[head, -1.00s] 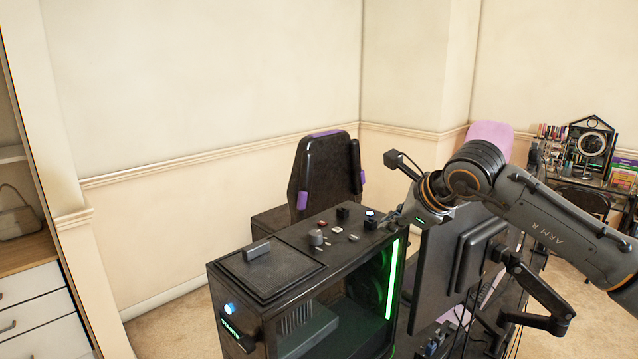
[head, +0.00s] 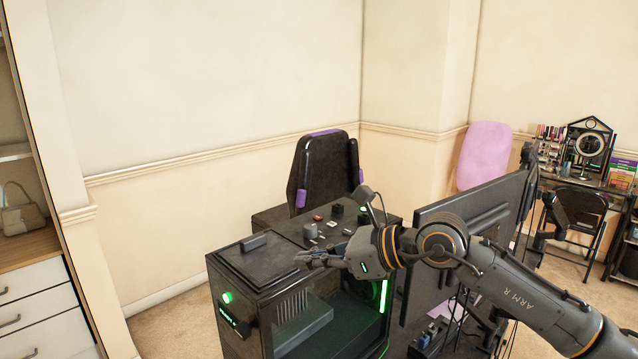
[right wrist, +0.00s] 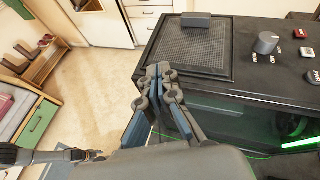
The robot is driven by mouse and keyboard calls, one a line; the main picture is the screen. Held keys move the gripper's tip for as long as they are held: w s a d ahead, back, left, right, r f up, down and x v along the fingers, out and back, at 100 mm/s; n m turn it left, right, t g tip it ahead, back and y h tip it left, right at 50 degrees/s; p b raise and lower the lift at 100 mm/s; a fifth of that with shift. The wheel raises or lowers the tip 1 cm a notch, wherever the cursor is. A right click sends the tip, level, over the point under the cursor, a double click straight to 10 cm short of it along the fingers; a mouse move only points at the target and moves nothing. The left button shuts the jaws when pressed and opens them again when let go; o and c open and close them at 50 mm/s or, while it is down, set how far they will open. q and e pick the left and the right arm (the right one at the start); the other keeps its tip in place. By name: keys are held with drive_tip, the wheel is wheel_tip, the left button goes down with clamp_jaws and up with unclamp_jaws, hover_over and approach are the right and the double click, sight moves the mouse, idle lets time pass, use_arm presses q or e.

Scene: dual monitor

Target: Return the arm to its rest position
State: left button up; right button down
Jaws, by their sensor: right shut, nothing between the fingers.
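My right arm (head: 520,295) comes in from the right edge in the head view and reaches left, in front of the monitor backs. My right gripper (head: 312,261) is shut and empty, near the right edge of the computer case's top panel. In the right wrist view its fingers (right wrist: 158,74) are together, with the case behind and to the right. The black computer case (head: 257,294) has a glass side and a green light strip. My left gripper does not show in the head view.
A monitor (head: 432,214) stands close behind my right arm. A grey knob (head: 310,230) and small buttons sit on the surface behind the case's panel. A black chair (head: 322,168) stands behind. A white drawer cabinet (head: 38,310) is at the left, with open floor beside it.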

drive_tip(key=s+a+r+m+t+y, duration=0.1)
drive_tip(key=s+a+r+m+y, duration=0.45)
drive_tip(key=m+y, duration=0.2)
drive_tip(key=w+d+f+m+t+h, duration=0.1)
drive_tip(key=d+f+m+t+h, duration=0.3)
drive_tip(key=d+m+t+h, duration=0.65)
drive_tip(key=w+d+f+m+t+h, duration=0.25)
drive_tip(key=d+m+t, duration=0.2)
drive_tip(key=m, duration=1.15)
drive_tip(key=s+d+f+m+g+h, duration=0.3)
drive_tip(key=d+f+m+h, duration=0.15)
drive_tip(key=f, duration=0.45)
drive_tip(key=s+d+f+m+g+h, duration=0.3)
drive_tip(key=d+f+m, duration=0.2)
drive_tip(key=f, duration=0.3)
drive_tip(key=s+d+f+m+g+y, duration=0.1)
drive_tip(key=s+f+m+g, duration=0.2)
drive_tip(key=s+f+g, duration=0.55)
drive_tip(key=s+d+f+m+g, duration=0.2)
drive_tip(key=s+f+g, duration=0.2)
drive_tip(key=s+f, duration=1.15)
drive_tip(key=f, duration=0.9)
drive_tip(key=s+f, duration=0.2)
drive_tip(key=f, duration=0.9)
drive_tip(key=s+d+f+g, duration=0.2)
drive_tip(key=s+f, duration=1.4)
drive_tip(key=f, duration=0.1)
drive_tip(key=shift+s+d+b, duration=0.3)
drive_tip(key=shift+b, duration=0.1)
